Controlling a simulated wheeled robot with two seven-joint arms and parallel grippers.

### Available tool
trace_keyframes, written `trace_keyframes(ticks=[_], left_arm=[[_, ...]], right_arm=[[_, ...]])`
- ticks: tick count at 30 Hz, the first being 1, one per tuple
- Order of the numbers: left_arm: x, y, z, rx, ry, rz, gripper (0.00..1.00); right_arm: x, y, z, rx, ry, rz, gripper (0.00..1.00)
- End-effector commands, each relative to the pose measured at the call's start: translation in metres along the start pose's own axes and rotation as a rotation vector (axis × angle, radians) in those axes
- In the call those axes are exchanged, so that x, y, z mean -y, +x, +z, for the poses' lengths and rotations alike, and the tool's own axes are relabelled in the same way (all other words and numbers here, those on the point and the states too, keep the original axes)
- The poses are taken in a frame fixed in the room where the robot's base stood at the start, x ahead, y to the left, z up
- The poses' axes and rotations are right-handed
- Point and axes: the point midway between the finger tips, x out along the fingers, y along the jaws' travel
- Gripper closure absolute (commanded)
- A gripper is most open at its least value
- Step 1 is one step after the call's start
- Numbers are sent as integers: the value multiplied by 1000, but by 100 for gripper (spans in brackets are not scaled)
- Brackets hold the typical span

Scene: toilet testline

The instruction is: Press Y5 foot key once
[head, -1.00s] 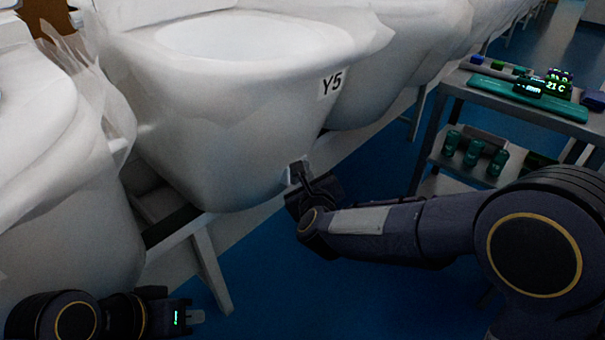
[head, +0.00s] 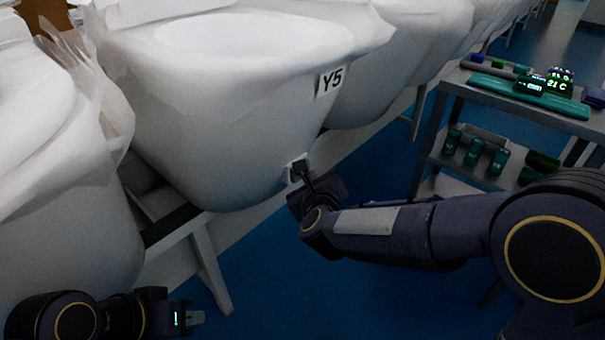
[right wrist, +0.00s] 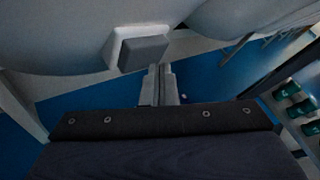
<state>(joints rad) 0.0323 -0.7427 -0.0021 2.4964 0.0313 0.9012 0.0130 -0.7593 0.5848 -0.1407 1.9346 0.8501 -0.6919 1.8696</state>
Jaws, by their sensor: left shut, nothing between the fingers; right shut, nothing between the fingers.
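The toilet marked Y5 (head: 235,110) is white, with its Y5 label (head: 331,81) on its right side. Its foot key (right wrist: 143,52) is a grey block in a white housing (right wrist: 117,46) low on the bowl, seen in the right wrist view. In the head view the housing (head: 289,174) shows at the bowl's lower right, and my gripper partly hides the key. My right gripper (head: 300,170) is shut and empty, with its fingertips (right wrist: 160,68) at the key's lower edge; I cannot tell whether they touch. My left gripper (head: 196,317) is shut and empty at the lower left, away from the toilet.
More white toilets (head: 405,50) stand in a row on both sides of Y5. A grey support frame (head: 208,260) is under the bowl. A metal cart (head: 430,145) with green tools and cylinders stands at the right. The blue floor (head: 300,290) in front is open.

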Motion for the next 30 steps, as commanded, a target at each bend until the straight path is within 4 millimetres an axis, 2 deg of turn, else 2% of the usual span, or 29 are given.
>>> trace_keyframes(ticks=[14, 30], left_arm=[[2, 4, 2, 0, 0, 0, 100], [9, 19, 10, 0, 0, 0, 100]], right_arm=[[4, -6, -5, -1, 1, -1, 100], [28, -38, -28, -1, 1, -1, 100]])
